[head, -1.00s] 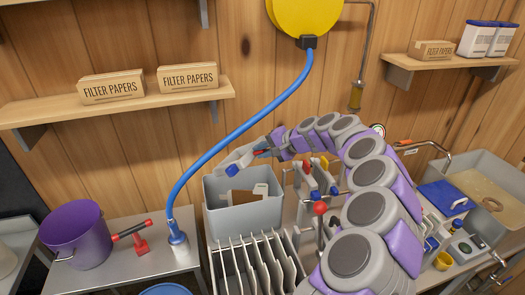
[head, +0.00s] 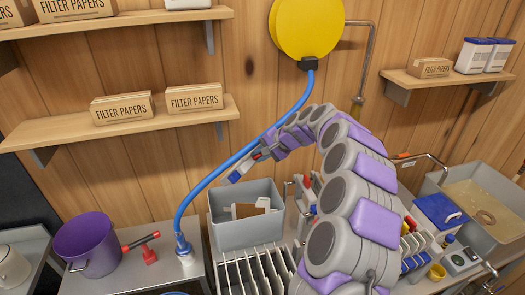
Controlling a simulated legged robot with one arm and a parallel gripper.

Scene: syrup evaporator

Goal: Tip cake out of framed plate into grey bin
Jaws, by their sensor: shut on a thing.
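The grey bin (head: 246,236) stands open on the bench in the middle of the view. A brown piece and a pale piece (head: 247,211) lie inside it; I cannot tell whether either is cake. My gripper (head: 236,174) is above the back left part of the bin, clear of the rim. It is shut on a thin pale grey piece that looks like the framed plate, seen small and nearly edge-on. Its tilt and any cake on it cannot be made out.
A rack of upright pale plates (head: 262,272) stands in front of the bin. The blue hose (head: 197,183) passes close behind my gripper. A purple pot (head: 88,243) and a red-black tool (head: 144,246) are left. A water-filled sink (head: 485,192) is right.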

